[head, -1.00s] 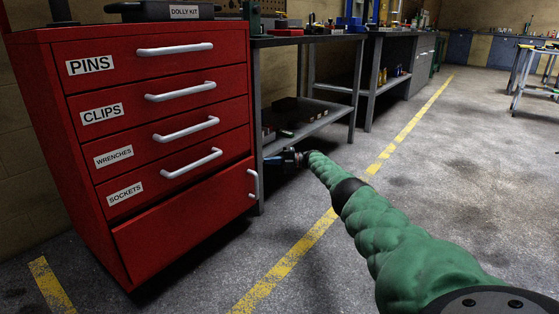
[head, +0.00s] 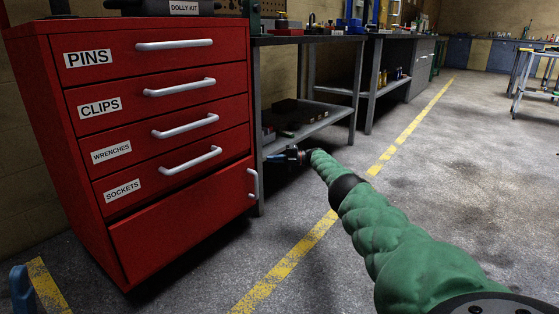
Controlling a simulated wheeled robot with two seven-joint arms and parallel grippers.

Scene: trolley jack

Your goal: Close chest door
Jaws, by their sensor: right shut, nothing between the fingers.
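The red chest (head: 85,150) stands at the left with several labelled drawers. Below them is its door (head: 180,225), a plain red panel with an upright light handle (head: 253,184) at its right edge. The door lies nearly in line with the drawer fronts; its right edge sticks out slightly, and I cannot tell how wide the gap is. My right gripper (head: 272,158) is shut and empty, just right of the door handle and apart from it in the picture.
A grey workbench (head: 310,40) with a lower shelf (head: 315,125) stands right of the chest, close behind my right gripper. A dark dolly kit case (head: 150,8) lies on the chest. A yellow floor line (head: 290,260) crosses the open concrete floor at the right.

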